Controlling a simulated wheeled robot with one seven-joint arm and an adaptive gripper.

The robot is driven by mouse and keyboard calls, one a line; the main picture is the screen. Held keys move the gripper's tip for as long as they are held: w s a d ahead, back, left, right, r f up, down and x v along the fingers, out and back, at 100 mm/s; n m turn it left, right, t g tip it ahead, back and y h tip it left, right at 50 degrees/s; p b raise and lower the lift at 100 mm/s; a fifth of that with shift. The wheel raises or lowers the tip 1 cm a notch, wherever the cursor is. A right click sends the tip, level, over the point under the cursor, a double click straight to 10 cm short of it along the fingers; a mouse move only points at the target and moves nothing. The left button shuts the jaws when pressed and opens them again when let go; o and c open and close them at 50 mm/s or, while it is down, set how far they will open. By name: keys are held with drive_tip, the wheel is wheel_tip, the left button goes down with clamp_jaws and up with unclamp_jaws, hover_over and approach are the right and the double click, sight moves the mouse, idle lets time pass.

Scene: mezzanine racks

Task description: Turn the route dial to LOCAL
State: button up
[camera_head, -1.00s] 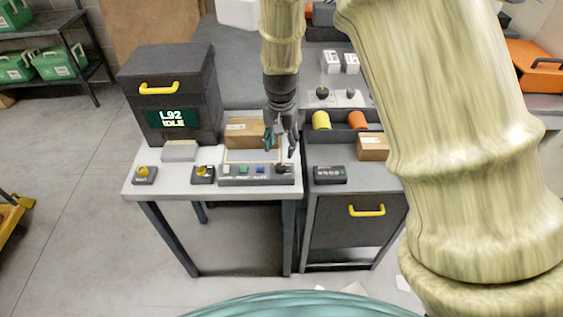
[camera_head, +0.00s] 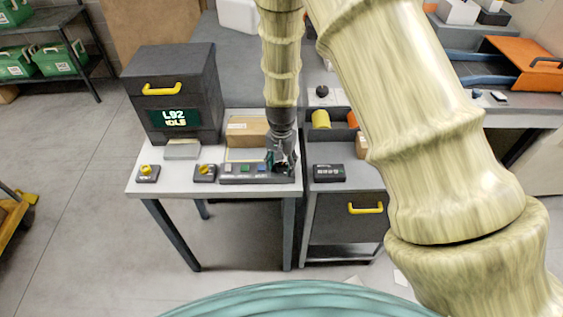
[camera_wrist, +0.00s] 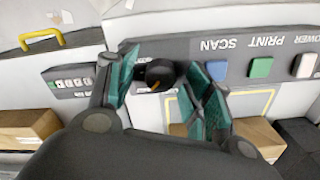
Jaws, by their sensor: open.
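A dark button panel (camera_head: 232,176) lies along the front edge of the white table. In the wrist view the panel (camera_wrist: 205,45) appears upside down, with a blue SCAN button, a green PRINT button and a pale POWER button. A round black dial (camera_wrist: 160,76) with an orange pointer mark sits at the panel's end beside SCAN. My gripper (camera_wrist: 158,68) is open, with its teal fingers on either side of the dial. I cannot tell whether they touch it. In the head view my gripper (camera_head: 281,160) is over the panel's right end and mostly hides the dial. No LOCAL label is readable.
Two yellow knobs on small dark boxes (camera_head: 148,174) (camera_head: 205,173) stand left of the panel. A cardboard box (camera_head: 247,130) is behind it. A dark cabinet (camera_head: 172,100) reads "L92 IDLE". A small dark keypad (camera_head: 328,173) is on the right-hand unit.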

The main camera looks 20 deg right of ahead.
drive_tip(key=c, duration=1.1)
drive_tip(key=shift+o, duration=0.2)
drive_tip(key=shift+n, duration=0.3)
drive_tip(key=n+b, duration=0.1)
drive_tip(key=n, duration=0.2)
drive_tip(key=shift+n, duration=0.3)
drive_tip(key=n, duration=0.4)
drive_tip(key=shift+n+b, duration=0.3)
drive_tip(key=shift+n, duration=0.1)
drive_tip(key=o, duration=1.1)
drive_tip(key=shift+c, duration=0.2)
